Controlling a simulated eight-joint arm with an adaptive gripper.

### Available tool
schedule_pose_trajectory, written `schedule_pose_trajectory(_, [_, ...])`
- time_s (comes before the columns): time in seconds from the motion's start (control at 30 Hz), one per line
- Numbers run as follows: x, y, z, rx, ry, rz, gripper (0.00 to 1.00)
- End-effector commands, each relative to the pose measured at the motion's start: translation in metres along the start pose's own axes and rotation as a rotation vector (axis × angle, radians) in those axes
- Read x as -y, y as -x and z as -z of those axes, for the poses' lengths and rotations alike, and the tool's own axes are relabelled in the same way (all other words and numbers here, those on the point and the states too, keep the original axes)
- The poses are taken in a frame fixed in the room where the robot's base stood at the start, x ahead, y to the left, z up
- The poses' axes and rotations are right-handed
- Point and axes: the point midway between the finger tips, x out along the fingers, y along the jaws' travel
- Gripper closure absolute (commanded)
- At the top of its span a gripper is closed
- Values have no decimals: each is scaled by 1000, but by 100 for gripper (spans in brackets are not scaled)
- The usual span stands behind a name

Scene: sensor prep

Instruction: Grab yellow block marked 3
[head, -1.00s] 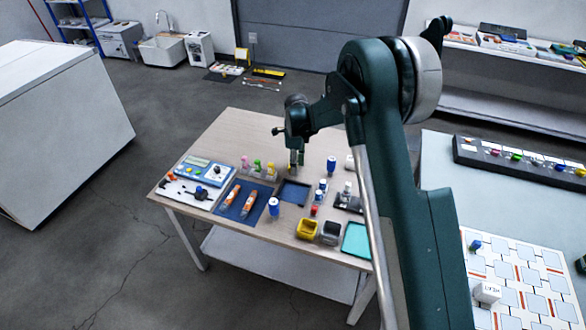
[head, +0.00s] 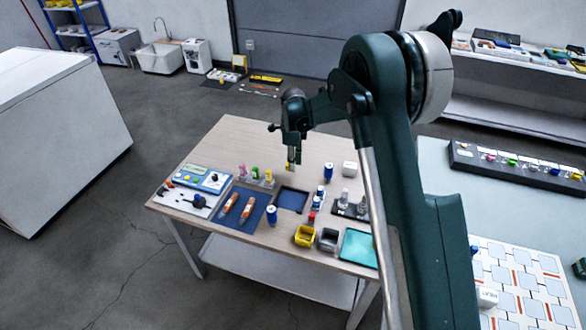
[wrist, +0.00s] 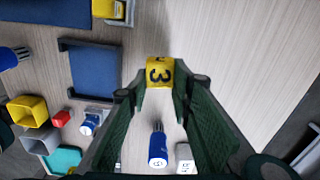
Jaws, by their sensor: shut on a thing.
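The yellow block marked 3 (wrist: 159,72) is between the fingertips of my gripper (wrist: 160,84) in the wrist view, with its black digit facing the camera. My gripper is shut on it, one green finger on each side. In the head view my gripper (head: 293,164) points down at the back middle of the wooden table, and the block (head: 290,168) shows as a small yellow patch at its tips. The block looks raised off the table, but the gap is hard to judge.
A dark-framed blue tray (head: 291,200) lies in front of my gripper. Yellow (head: 306,236) and grey bins stand near the front.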

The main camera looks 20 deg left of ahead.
Motion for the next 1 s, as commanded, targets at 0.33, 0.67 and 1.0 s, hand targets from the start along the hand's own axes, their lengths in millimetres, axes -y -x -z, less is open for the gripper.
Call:
schedule_pose_trajectory(0.33, [0, 42, 0, 0, 0, 0, 87])
schedule_pose_trajectory(0.67, [0, 47, 0, 0, 0, 0, 87])
schedule_pose_trajectory(1.0, [0, 47, 0, 0, 0, 0, 87])
